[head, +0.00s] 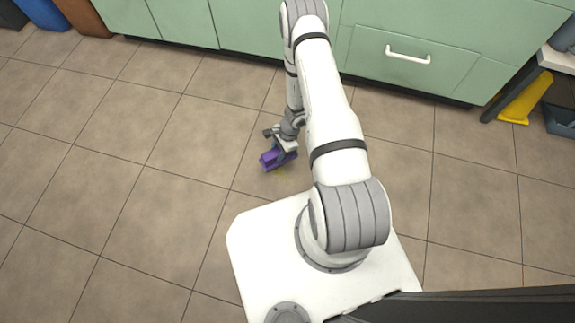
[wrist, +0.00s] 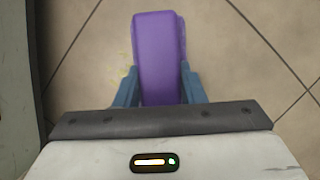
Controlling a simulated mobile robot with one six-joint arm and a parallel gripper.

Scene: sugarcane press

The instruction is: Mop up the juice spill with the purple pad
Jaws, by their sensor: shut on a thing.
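The purple pad (head: 268,161) is a block held low at the floor in front of my base. It also shows in the wrist view (wrist: 159,50), upper middle. My gripper (head: 284,150) is shut on it, with a blue finger on each side in the wrist view (wrist: 158,88). The juice spill (head: 282,171) shows as a faint yellowish patch beside and partly under the pad. Small yellow traces of it show left of the pad in the wrist view (wrist: 123,75). The pad and my gripper hide the rest. I cannot tell whether the pad touches the floor.
Green cabinets (head: 265,50) run along the back. A yellow object (head: 522,100) stands at the right under a counter. Blue (head: 42,14) and brown (head: 85,17) bins stand at the far left. The tiled floor (head: 110,170) at the left is clear.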

